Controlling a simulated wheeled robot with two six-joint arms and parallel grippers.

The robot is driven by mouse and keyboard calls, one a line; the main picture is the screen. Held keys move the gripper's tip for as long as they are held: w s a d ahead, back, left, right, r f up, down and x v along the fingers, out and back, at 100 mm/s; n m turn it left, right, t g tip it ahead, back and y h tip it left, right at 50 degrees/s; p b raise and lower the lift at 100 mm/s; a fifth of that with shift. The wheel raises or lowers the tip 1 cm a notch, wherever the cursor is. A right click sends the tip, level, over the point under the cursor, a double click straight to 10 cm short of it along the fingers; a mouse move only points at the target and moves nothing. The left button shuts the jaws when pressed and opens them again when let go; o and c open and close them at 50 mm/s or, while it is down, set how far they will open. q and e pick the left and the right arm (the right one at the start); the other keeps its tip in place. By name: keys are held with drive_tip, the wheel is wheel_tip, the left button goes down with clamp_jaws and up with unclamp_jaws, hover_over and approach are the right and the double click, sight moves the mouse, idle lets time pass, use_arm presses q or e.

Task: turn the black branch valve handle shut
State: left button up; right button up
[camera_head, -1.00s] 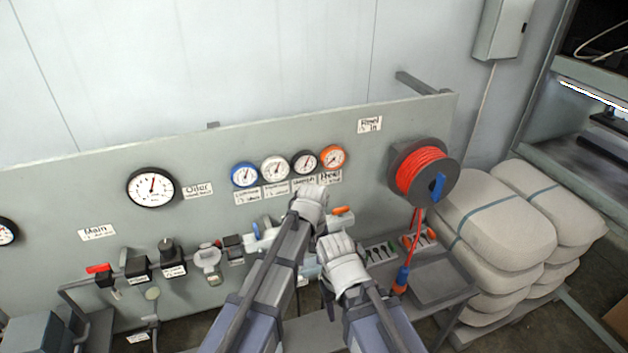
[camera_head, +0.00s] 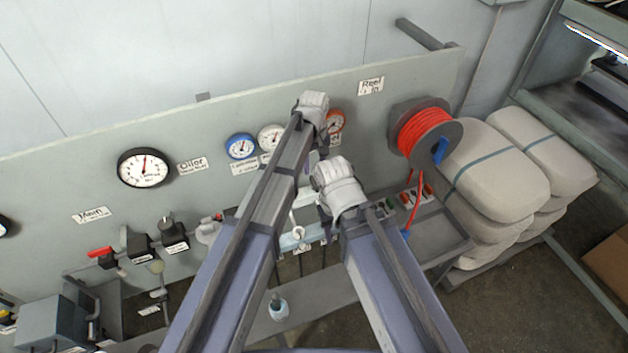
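I cannot make out the black branch valve handle; the area below the small gauges is largely covered by my arms. My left gripper (camera_head: 318,142) is in front of the board at the small gauges, its fingers mostly hidden behind the pale wrist. My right gripper (camera_head: 325,212) is lower and slightly right, in front of the pale manifold (camera_head: 292,240), its fingers also mostly hidden. I cannot tell whether either gripper is open or touching anything. The blue gauge (camera_head: 241,147), white gauge (camera_head: 270,138) and orange gauge (camera_head: 336,121) show around my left arm; the black gauge is hidden.
A large gauge (camera_head: 145,168) and a red-handled valve (camera_head: 101,252) are at left, beside black labelled blocks (camera_head: 139,246). A red hose reel (camera_head: 424,132) projects from the board at right. Stacked sacks (camera_head: 495,165) stand beyond it. A small pale fitting (camera_head: 278,308) is low between my arms.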

sight(314, 182)
use_arm(q)
wheel_tip(314, 182, down, 7)
drive_tip(key=b, duration=0.6)
drive_tip(key=shift+r, duration=0.1)
drive_tip(key=shift+c, duration=0.2)
clamp_jaws()
